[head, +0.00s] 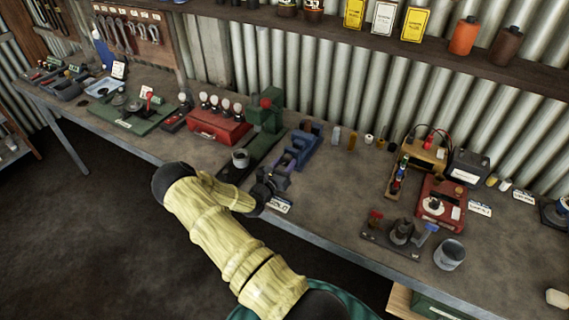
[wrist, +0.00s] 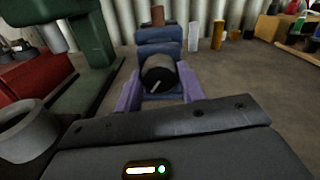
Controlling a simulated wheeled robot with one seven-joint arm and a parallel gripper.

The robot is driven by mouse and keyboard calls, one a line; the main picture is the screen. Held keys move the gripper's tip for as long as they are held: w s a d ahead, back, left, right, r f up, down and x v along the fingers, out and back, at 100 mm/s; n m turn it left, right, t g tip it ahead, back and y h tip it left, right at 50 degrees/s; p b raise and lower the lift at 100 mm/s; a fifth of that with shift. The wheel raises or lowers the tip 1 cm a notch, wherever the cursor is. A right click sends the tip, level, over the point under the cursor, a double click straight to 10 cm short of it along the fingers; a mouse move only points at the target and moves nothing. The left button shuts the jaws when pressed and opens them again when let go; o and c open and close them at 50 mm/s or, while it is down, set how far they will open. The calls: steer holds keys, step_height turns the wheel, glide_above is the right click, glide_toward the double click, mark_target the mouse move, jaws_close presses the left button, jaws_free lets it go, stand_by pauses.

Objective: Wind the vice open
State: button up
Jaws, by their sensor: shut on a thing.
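The blue vice (head: 303,146) stands on the workbench, its length running from the bench front toward the wall. Its blue body (wrist: 158,50) is straight ahead in the wrist view. A round black knob with a white line (wrist: 157,75) is at its near end. My gripper (head: 268,186) is at this end, with purple-blue pieces that look like its fingers on either side of the knob in the wrist view. It is shut on the knob. My dark gripper body hides the lower part of the wrist view. The gap between the vice jaws is not clear.
A green press (head: 266,112) stands just left of the vice, with a grey cup (head: 240,158) near its base. A red box (head: 216,127) lies farther left. Small bottles stand behind right. The bench (head: 330,200) right of the vice is clear.

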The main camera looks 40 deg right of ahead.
steer(key=n, duration=0.4)
steer(key=shift+n+p, duration=0.3)
steer(key=shift+p, duration=0.1)
steer(key=n, duration=0.4)
steer(key=shift+p, duration=0.35)
steer(key=shift+n, duration=0.3)
steer(key=o, duration=1)
steer(key=shift+c, duration=0.2)
steer(key=b+v, duration=0.4)
steer(key=v, duration=1.3)
steer(key=shift+a, duration=0.2)
steer(key=shift+s, duration=0.15)
